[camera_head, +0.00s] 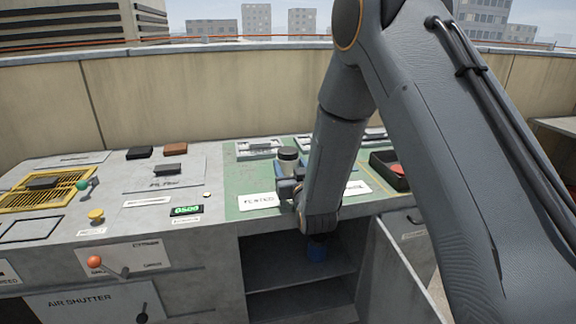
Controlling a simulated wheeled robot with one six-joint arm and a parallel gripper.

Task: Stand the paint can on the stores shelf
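The stores shelf is most likely the open compartment below the bench top, with a grey shelf board (275,273) across it. My arm reaches down over the bench's front edge.
Left are a yellow grille (45,190) and an orange-knobbed lever (95,262). A low parapet runs behind.

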